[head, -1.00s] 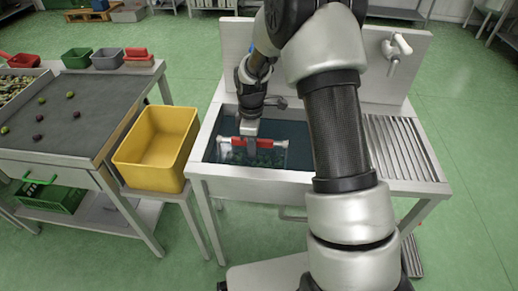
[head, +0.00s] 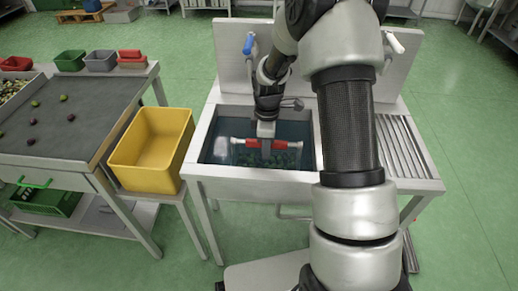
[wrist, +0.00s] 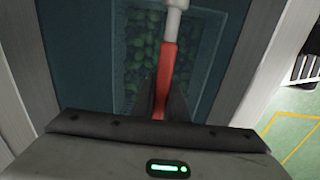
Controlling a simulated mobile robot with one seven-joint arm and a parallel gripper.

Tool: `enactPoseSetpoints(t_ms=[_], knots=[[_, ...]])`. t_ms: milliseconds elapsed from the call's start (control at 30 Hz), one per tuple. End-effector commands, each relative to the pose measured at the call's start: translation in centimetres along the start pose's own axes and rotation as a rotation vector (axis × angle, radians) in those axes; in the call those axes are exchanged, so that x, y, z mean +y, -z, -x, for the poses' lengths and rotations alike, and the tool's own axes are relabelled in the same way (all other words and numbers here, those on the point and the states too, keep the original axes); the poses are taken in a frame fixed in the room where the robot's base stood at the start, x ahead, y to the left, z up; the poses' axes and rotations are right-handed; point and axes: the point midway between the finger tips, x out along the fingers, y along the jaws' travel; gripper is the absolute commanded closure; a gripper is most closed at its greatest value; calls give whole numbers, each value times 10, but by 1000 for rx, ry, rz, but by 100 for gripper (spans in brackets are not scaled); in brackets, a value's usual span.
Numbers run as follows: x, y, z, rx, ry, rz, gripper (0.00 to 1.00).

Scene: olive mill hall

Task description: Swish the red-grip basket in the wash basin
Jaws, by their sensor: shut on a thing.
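My gripper (head: 266,141) is shut on the red grip (head: 281,145) of the basket, over the middle of the wash basin (head: 250,172). In the wrist view the red grip (wrist: 168,65) runs up from between my fingers to a pale end piece. The basket (wrist: 190,75) hangs below it, dim under the dark water, with several green olives inside. In the head view the basket's body (head: 258,159) is only faintly seen through the water. The grip lies roughly level, at or just above the surface.
A blue-handled tap (head: 249,45) and a white-handled tap (head: 393,43) are on the back panel. A ribbed drainboard (head: 405,150) adjoins the basin on the right. A yellow bin (head: 150,155) stands left, beside a sorting table (head: 70,130) with loose olives.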

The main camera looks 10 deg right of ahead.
Motion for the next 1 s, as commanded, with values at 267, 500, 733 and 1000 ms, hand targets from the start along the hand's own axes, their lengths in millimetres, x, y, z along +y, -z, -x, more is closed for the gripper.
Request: enactPoseSetpoints(t_ms=[267,500,733,1000], knots=[[1,-16,2,0,-3,0,100],[1,-8,1,1,-3,2,100],[1,10,1,1,-3,2,100],[1,32,1,1,-2,2,100]])
